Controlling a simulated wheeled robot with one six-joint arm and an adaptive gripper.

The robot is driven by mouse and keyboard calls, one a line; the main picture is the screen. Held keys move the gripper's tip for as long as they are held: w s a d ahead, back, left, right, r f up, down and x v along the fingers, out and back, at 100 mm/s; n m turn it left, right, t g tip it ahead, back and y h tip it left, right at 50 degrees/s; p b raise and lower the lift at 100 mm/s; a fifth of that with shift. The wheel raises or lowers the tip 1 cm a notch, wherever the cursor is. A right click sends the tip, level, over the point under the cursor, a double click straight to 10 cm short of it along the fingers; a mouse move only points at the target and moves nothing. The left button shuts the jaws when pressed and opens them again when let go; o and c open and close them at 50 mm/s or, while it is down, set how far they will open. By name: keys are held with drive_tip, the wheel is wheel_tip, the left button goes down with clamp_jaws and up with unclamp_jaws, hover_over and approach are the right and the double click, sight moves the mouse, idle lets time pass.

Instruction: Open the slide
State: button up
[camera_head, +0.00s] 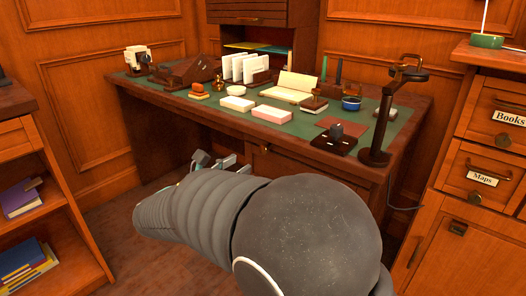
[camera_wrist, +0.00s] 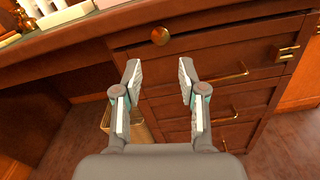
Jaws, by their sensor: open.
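In the wrist view, a round brass knob (camera_wrist: 160,36) sits on the wooden front just under the desktop edge; it may be the slide's pull, but the slide's outline is hard to make out. My gripper (camera_wrist: 160,72) is open and empty. Its two fingers point at the desk front, with the knob beyond the fingertips and between them, not touched. In the head view, my gripper (camera_head: 221,161) is partly hidden by my arm, low before the desk (camera_head: 140,103).
Below the knob are drawers with brass bar handles (camera_wrist: 229,75). A brass latch (camera_wrist: 287,52) is at the right. A basket (camera_wrist: 141,128) stands in the kneehole. Stationery and a lamp (camera_head: 377,125) cover the desktop. A labelled cabinet (camera_head: 478,165) is at the right, a bookshelf (camera_head: 48,210) at the left.

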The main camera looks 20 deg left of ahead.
sight(261, 152)
drive_tip(key=x, duration=1.1)
drive_tip(key=shift+s, duration=0.1)
clamp_jaws()
